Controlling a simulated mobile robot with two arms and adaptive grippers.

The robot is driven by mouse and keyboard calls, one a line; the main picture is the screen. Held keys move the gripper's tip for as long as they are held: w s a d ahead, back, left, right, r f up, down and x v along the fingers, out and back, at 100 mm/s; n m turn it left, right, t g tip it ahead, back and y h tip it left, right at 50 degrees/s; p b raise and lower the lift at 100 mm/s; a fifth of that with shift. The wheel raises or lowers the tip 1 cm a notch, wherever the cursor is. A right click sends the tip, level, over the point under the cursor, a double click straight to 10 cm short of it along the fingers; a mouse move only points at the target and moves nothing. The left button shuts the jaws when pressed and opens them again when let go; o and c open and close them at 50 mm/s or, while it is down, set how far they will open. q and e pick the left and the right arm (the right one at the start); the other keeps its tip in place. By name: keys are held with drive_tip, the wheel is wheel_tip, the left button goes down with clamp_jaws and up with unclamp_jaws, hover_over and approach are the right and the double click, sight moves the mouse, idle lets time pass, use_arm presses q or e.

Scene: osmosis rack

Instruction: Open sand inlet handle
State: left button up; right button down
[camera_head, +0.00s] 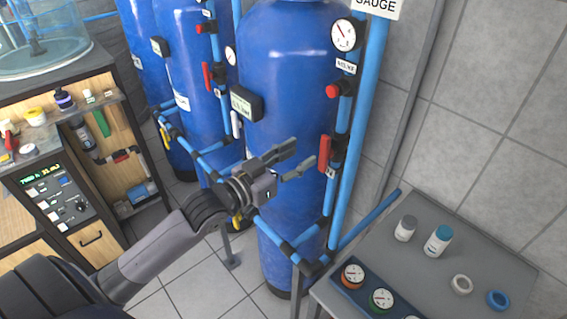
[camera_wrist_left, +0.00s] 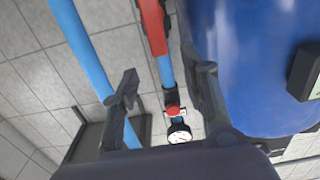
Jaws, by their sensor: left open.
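A red lever handle (camera_head: 325,153) hangs nearly upright on the blue pipe beside the front blue tank; the label by it is too small to read. It also shows in the left wrist view, where the red handle (camera_wrist_left: 153,25) is at the top, beyond the fingertips. My left gripper (camera_head: 303,152) is open and empty, just left of the handle in the head view, its fingers pointing toward it. In the left wrist view my left gripper (camera_wrist_left: 166,85) has its fingers spread, with the pipe showing between them. Contact with the handle is not visible.
Above the handle are a red knob (camera_head: 333,91) and a round gauge (camera_head: 343,35). The front blue tank (camera_head: 283,80) stands close behind the gripper. A grey table (camera_head: 400,275) with bottles, rings and gauges is at lower right. A wooden cabinet (camera_head: 125,175) is at left.

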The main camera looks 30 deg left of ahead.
use_arm(q)
drive_tip(key=shift+v, duration=2)
drive_tip(key=w+a+f+n+g+y+b, duration=0.15)
drive_tip(key=a+f, duration=0.25)
drive_tip(key=f, duration=0.6)
drive_tip(key=a+f+n+g+y, duration=0.1)
drive_tip(key=a+f+y, duration=0.2)
drive_tip(key=f, duration=0.7)
drive_tip(key=s+a+f+g+y+b, duration=0.15)
drive_tip(key=s+f, duration=0.25)
drive_tip(key=f, duration=0.8)
drive_tip(key=s+a+f+g, duration=0.1)
drive_tip(key=s+f+g, duration=0.2)
drive_tip(key=f, duration=0.8)
drive_tip(key=s+d+f+g, duration=0.2)
drive_tip(key=s+f+g, duration=0.1)
drive_tip(key=s+f, duration=0.65)
drive_tip(key=s+d+f+g, duration=0.2)
drive_tip(key=s+f, duration=0.6)
drive_tip(key=f, duration=0.2)
drive_tip(key=s+d+f+g+b, duration=0.1)
drive_tip(key=s+d+f+g, duration=0.1)
drive_tip(key=s, duration=0.6)
drive_tip(key=s+d+f+m+g, duration=0.1)
drive_tip(key=s+d+f, duration=0.3)
drive_tip(key=s, duration=0.5)
wheel_tip(320, 180, down, 2)
drive_tip(key=shift+s+d+f+g+b, duration=0.1)
drive_tip(key=shift+s+d+g+b, duration=0.1)
drive_tip(key=shift+d+g+b, duration=0.25)
